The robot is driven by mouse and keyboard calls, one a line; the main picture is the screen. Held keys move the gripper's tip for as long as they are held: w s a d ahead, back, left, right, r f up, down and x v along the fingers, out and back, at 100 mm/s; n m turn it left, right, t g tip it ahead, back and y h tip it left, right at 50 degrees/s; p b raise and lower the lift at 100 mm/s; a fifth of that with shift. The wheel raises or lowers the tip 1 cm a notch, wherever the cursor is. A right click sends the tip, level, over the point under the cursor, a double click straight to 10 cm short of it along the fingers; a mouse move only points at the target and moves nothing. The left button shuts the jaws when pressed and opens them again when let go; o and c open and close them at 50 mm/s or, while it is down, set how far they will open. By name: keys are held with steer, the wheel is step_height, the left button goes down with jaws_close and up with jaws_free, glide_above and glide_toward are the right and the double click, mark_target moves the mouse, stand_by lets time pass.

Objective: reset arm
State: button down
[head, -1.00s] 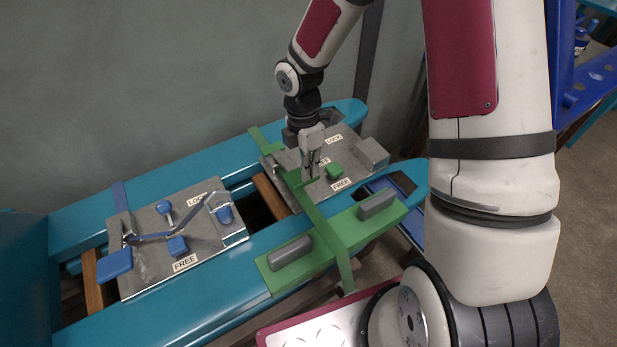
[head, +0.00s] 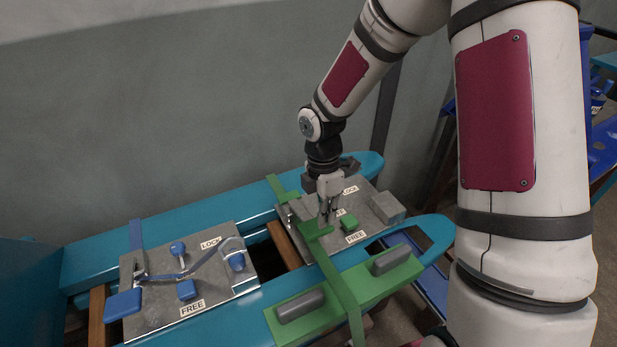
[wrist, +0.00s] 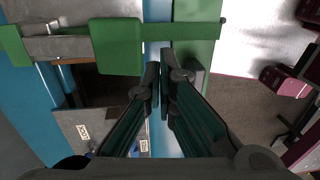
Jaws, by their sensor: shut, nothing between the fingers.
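My gripper (head: 327,221) is shut and empty. In the head view it points down over the right-hand grey plate (head: 372,222), close to a green lever (head: 318,231). I cannot tell whether it touches the lever. In the wrist view the closed fingertips (wrist: 160,68) sit just in front of a green bar with a wide green block (wrist: 117,46).
Teal rails (head: 90,262) carry both plates. The left plate (head: 150,310) has blue levers and LOCK and FREE labels. A green frame (head: 345,300) with grey handles (head: 300,305) crosses the front rail. A grey wall stands behind.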

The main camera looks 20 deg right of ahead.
steer(key=s+d+r+m+t+p, duration=0.1)
steer(key=s+r+m, duration=0.2)
steer(key=r, duration=0.3)
steer(key=s+d+r+m+t+h+p, duration=0.1)
steer(key=s+r+m, duration=0.15)
steer(key=r, duration=0.45)
steer(key=s+d+r+m, duration=0.1)
steer(key=s+r+m, duration=0.1)
steer(key=r+m, duration=0.3)
steer(key=s+r+m+t+y+p, duration=0.1)
steer(key=s+r+m+t+p, duration=0.1)
steer(key=s+r+m, duration=0.7)
steer(key=s+r+t, duration=0.1)
steer(key=s+r, duration=0.3)
steer(key=s, duration=0.2)
steer(key=shift+s+a+m+t+p, duration=0.35)
steer(key=shift+s+a+t+p, duration=0.05)
